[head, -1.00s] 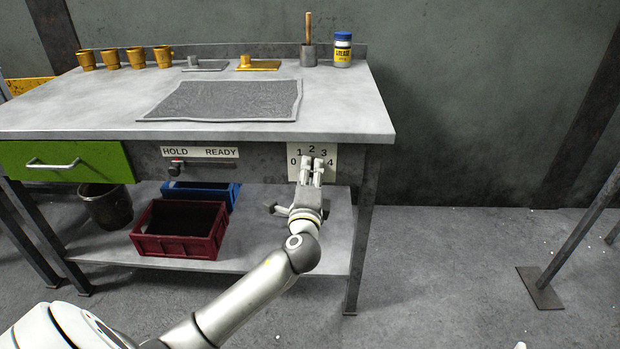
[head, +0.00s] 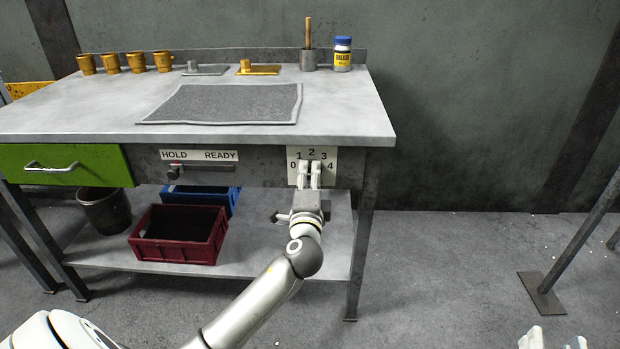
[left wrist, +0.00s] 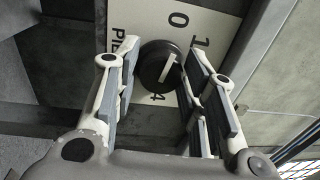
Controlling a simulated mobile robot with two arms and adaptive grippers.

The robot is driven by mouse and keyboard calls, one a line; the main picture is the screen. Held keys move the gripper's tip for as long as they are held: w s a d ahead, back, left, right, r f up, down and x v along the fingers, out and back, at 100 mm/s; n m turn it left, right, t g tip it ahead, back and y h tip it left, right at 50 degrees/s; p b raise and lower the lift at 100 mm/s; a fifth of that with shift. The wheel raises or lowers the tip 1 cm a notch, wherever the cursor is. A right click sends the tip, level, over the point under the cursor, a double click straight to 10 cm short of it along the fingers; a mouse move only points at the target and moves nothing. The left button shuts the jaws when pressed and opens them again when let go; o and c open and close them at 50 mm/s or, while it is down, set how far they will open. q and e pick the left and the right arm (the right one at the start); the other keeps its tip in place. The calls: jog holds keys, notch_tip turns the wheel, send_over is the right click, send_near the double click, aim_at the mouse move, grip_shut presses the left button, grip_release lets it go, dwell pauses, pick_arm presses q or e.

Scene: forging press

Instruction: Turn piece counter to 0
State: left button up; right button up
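The piece counter is a white plate (head: 325,156) with the numbers 0 to 4, on the front of the bench below the top's right end. Its round black knob (left wrist: 152,62) with a white pointer line shows in the left wrist view. There the 0 and 1 are above the knob and the 4 is below it. My left gripper (head: 310,172) is in front of the plate. Its fingers (left wrist: 160,85) are apart, one on each side of the knob; I cannot tell whether they touch it. White fingertips of my right gripper (head: 554,341) show apart at the bottom right edge.
A HOLD/READY lever (head: 175,172) is left of the counter, beside a green drawer (head: 100,160). A red crate (head: 180,250) and a blue crate (head: 225,200) stand on the lower shelf. The floor right of the bench is mostly clear.

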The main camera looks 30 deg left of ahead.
pick_arm(q)
jog(key=o, duration=0.3)
jog(key=v, duration=1.2)
jog(key=shift+s, duration=0.1)
